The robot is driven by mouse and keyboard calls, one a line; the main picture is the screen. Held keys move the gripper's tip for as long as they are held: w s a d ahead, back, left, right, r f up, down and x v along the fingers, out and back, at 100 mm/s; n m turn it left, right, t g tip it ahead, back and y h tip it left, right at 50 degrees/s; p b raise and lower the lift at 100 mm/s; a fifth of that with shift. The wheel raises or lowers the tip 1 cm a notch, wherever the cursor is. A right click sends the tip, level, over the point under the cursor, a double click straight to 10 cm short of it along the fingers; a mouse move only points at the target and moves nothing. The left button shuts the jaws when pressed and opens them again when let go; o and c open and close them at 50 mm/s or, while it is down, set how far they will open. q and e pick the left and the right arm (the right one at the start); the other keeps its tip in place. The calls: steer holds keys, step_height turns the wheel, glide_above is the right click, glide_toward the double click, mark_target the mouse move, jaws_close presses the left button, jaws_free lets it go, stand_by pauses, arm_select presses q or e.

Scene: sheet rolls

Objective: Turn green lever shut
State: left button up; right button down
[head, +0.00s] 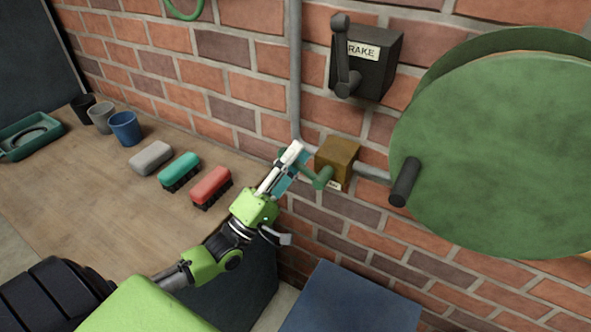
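The green lever (323,179) sits on the front of a brass-coloured valve body (337,160) on a grey pipe against the brick wall. Its handle slants from the valve up and left. My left gripper (292,162) reaches up from the lower left, with its fingertips at the free end of the lever. The fingers overlap the handle in the head view and hide part of it. I cannot tell whether they are closed on it or only beside it. My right gripper is not in view.
A big green reel (495,150) with a dark handle (404,181) stands right of the valve. A black brake box (375,68) with a lever is above. The wooden bench (90,200) holds brushes (211,186) and cups (125,128). A blue surface (350,303) lies below.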

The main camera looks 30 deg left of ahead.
arm_select(q)
step_height(320, 180, up, 6)
steer(key=shift+f, duration=0.1)
steer(key=shift+s, duration=0.1)
steer(key=s+a+p, duration=0.4)
steer(key=s+a, duration=0.5)
steer(key=s, duration=0.3)
steer(key=shift+s+a+f+p, duration=0.15)
steer(key=shift+s+f+p, duration=0.15)
steer(key=shift+s+f, duration=0.1)
stand_by(1.2)
steer(key=shift+p, duration=0.3)
